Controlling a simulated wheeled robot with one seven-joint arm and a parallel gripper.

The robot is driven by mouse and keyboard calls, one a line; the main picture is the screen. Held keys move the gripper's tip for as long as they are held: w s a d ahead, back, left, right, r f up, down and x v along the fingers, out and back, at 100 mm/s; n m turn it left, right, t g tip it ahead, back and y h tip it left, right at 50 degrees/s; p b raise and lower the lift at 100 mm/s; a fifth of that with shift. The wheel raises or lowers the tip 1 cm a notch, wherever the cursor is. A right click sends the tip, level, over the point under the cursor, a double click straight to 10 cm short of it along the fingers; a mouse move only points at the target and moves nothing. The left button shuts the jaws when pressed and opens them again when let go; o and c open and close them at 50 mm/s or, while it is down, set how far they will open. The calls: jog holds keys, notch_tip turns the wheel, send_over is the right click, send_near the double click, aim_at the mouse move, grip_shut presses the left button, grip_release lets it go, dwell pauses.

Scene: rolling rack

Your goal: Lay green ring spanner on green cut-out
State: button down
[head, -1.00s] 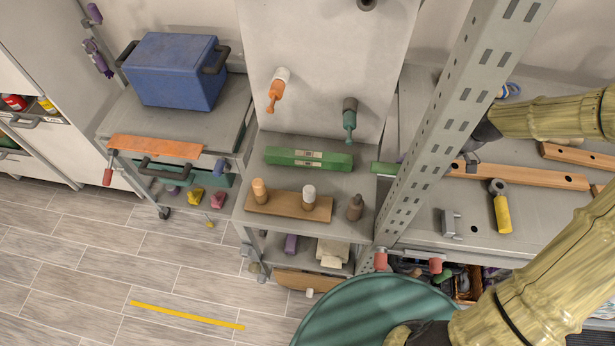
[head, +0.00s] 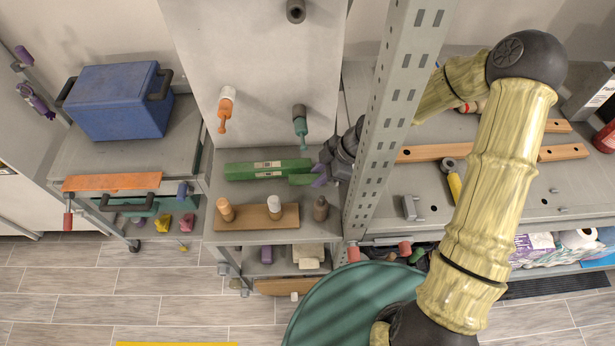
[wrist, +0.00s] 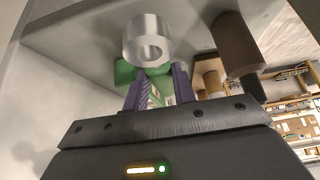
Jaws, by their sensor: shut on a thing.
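My gripper (head: 319,177) is left of the upright rack post, over the middle shelf. Its purple fingers, also seen in the wrist view (wrist: 157,88), are shut on a green piece (head: 300,180), taken as the green ring spanner. Only its end shows beyond the fingertips; its ring shape cannot be made out. It overlaps the near right end of a long green bar with pale labels (head: 240,171); whether they touch cannot be told. I cannot make out a green cut-out clearly in either view.
Orange (head: 225,108) and green (head: 300,125) handled tools hang on the panel behind. The rack post (head: 385,125) stands close on the right.

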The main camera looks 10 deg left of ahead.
aim_at(311, 177)
jog(key=shift+s+a, duration=0.25)
jog(key=shift+a, duration=0.05)
jog(key=shift+s+a+f+p, duration=0.2)
jog(key=shift+a+f+p, duration=0.5)
jog(key=shift+a+f, duration=0.25)
jog(key=shift+s+a+f, duration=0.15)
jog(key=shift+a+f, duration=0.05)
jog(key=shift+a, duration=0.05)
jog(key=shift+f, duration=0.15)
jog(key=c, duration=1.4)
grip_release()
jog(key=shift+c, duration=0.2)
